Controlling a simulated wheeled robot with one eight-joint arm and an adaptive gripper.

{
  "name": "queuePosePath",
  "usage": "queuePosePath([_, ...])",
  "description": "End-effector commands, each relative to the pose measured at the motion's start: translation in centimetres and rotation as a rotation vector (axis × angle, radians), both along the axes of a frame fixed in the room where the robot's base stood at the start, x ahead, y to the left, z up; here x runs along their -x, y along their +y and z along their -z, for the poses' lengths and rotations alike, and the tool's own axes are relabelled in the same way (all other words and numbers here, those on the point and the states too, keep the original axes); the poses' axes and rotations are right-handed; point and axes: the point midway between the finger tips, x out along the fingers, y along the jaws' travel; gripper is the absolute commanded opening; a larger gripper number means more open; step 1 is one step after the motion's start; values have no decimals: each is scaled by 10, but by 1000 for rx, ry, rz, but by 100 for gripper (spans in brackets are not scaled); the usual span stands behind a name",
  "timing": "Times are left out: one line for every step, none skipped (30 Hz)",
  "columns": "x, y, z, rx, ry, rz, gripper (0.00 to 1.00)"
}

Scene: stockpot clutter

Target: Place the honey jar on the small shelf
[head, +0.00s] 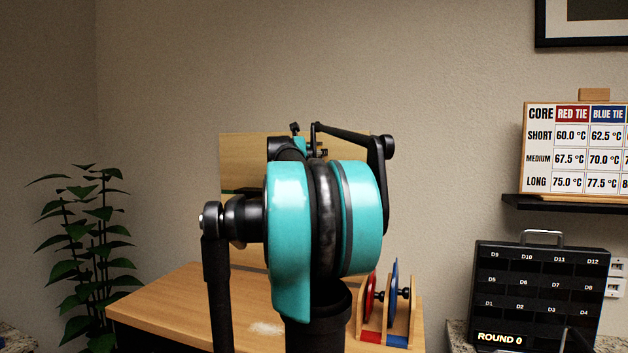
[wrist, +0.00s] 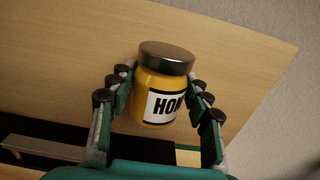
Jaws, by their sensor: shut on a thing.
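The honey jar (wrist: 152,99) shows in the wrist view, amber with a dark metal lid and a white label reading "HON". My gripper (wrist: 160,98) has its green and black fingers on both sides of the jar, shut on it. The jar looks tilted in that view. A pale wooden panel (wrist: 60,60) fills the background behind the jar; I cannot tell how far it is from the jar. In the head view my arm hides the gripper and the jar. A wooden panel (head: 240,155) stands behind the arm there, and I cannot tell whether it is part of the small shelf.
A wooden table (head: 165,305) stands below my arm, with a rack of red and blue discs (head: 390,308) at its right. A black numbered case (head: 540,295) stands further right. A potted plant (head: 85,240) is at the left. A grey ledge (wrist: 40,148) shows in the wrist view.

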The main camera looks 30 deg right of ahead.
Motion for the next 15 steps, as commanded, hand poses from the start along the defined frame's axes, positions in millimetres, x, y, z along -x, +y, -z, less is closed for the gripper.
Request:
queuePosePath([0,0,12,0,0,0,8])
queuePosePath([0,0,19,0,0,0,8])
queuePosePath([0,0,26,0,0,0,8])
queuePosePath([0,0,32,0,0,0,8])
queuePosePath([0,0,36,0,0,0,8])
queuePosePath([0,0,42,0,0,0,8])
queuePosePath([0,0,44,0,0,0,8])
queuePosePath([0,0,47,0,0,0,8])
queuePosePath([0,0,49,0,0,0,8])
queuePosePath([0,0,51,0,0,0,8])
queuePosePath([0,0,52,0,0,0,8])
queuePosePath([0,0,54,0,0,0,8])
queuePosePath([0,0,56,0,0,0,8])
queuePosePath([0,0,59,0,0,0,8])
queuePosePath([0,0,63,0,0,0,8])
